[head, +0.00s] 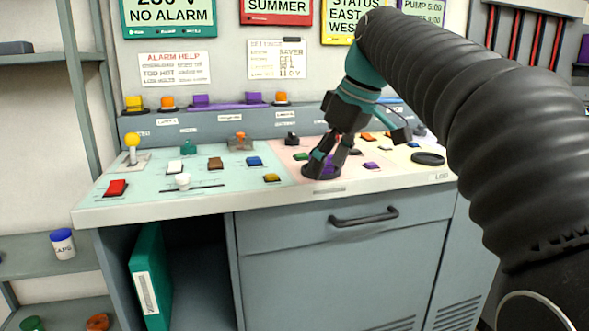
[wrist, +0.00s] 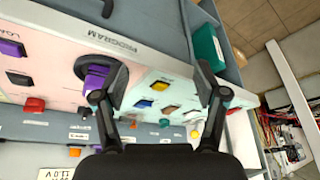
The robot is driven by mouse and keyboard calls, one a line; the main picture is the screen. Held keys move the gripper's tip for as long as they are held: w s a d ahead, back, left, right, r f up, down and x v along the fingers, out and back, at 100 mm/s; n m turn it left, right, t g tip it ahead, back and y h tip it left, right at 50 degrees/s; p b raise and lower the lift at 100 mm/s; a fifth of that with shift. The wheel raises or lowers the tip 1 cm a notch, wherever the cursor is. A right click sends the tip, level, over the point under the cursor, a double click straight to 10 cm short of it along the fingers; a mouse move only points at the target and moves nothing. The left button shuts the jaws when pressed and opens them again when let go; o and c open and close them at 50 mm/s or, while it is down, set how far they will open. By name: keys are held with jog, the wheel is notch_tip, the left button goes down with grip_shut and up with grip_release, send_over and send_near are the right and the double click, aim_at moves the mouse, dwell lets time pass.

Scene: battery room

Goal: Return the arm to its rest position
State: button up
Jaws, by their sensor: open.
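My gripper (head: 329,162) is low over the control desk, just above or beside a round dial with a purple knob (head: 314,173). In the wrist view my gripper (wrist: 162,85) has its fingers wide apart, with nothing held between them. The purple knob (wrist: 95,80) shows there beside the left finger, partly hidden by it; I cannot tell whether they touch. My dark ribbed arm reaches in from the right of the head view, bent down toward the desk top (head: 265,199).
The desk carries a red button (head: 116,188), a yellow-topped lever (head: 132,141), a white knob (head: 182,181) and a dark disc (head: 428,158). A raised back panel (head: 215,122) stands behind. Shelves (head: 30,257) are at left. The space above the desk's left half is clear.

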jog(key=s+d+f+m+t+h, duration=0.1)
jog(key=s+d+f+m, duration=0.4)
jog(key=s+f, duration=0.6)
jog(key=s+d+f+m+t+h, duration=0.2)
jog(key=s+d+f+m, duration=0.2)
jog(key=s+f, duration=0.7)
notch_tip(320, 180, down, 3)
jog(key=shift+s+d+f+m+h, duration=0.1)
jog(key=shift+s+d+m+h, duration=0.1)
jog(key=shift+d+m+h, duration=0.3)
jog(key=shift+a, duration=0.15)
